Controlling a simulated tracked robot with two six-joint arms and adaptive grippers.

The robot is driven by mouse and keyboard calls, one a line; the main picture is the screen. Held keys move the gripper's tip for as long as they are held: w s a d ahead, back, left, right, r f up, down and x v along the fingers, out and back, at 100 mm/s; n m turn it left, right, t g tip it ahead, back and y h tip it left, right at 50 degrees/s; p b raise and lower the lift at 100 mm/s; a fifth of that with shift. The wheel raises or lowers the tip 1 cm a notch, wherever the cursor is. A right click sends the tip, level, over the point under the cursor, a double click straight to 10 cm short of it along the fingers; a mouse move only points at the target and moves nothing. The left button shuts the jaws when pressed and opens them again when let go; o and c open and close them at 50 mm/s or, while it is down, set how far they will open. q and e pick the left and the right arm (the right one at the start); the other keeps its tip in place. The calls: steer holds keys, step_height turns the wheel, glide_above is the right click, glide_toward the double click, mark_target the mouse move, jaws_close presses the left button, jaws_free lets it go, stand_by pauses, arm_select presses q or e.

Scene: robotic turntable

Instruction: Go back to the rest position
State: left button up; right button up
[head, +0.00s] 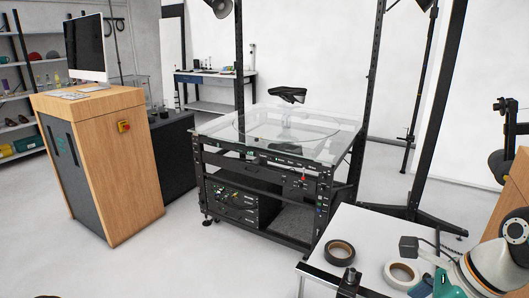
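Neither of my grippers can be made out in the head view. A black shoe-like object (287,95) sits raised above a glass turntable top (235,127), on what looks like a clear support. The turntable stands on a black frame (262,200) with electronics inside, in the middle of the picture. A rounded pale and orange part (490,268) shows at the bottom right corner; I cannot tell whether it belongs to my arm.
A wooden cabinet (130,175) with a monitor (86,48) stands at left. A white table (375,228) at lower right holds a black tape roll (329,253) and a white one (388,272). Black uprights flank the turntable. The floor (215,265) between cabinet and table is clear.

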steer(key=s+a+f+n+g+p, duration=0.1)
steer(key=s+a+f+g, duration=0.15)
steer(key=f, duration=0.85)
steer(key=s+a+f+n+g, duration=0.1)
steer(key=a+f+g, duration=0.3)
steer(key=f, duration=0.7)
steer(key=s+a+f+n, duration=0.3)
steer(key=s+f+n, duration=0.25)
steer(key=f, duration=0.35)
steer(key=s+a+f+n, duration=0.4)
steer(key=s+f+n, duration=0.1)
steer(key=f+n, duration=0.25)
arm_select(q)
steer(key=shift+s+r+p, duration=0.2)
steer(key=shift+r+p, duration=0.2)
steer(key=shift+r, duration=0.55)
arm_select(e)
steer(key=w+f+n+t, duration=0.2)
steer(key=w+n+t, duration=0.2)
steer(key=n, duration=0.3)
steer(key=shift+w+d+n+t, duration=0.35)
steer(key=shift+w+d, duration=0.1)
steer(key=shift+w, duration=0.35)
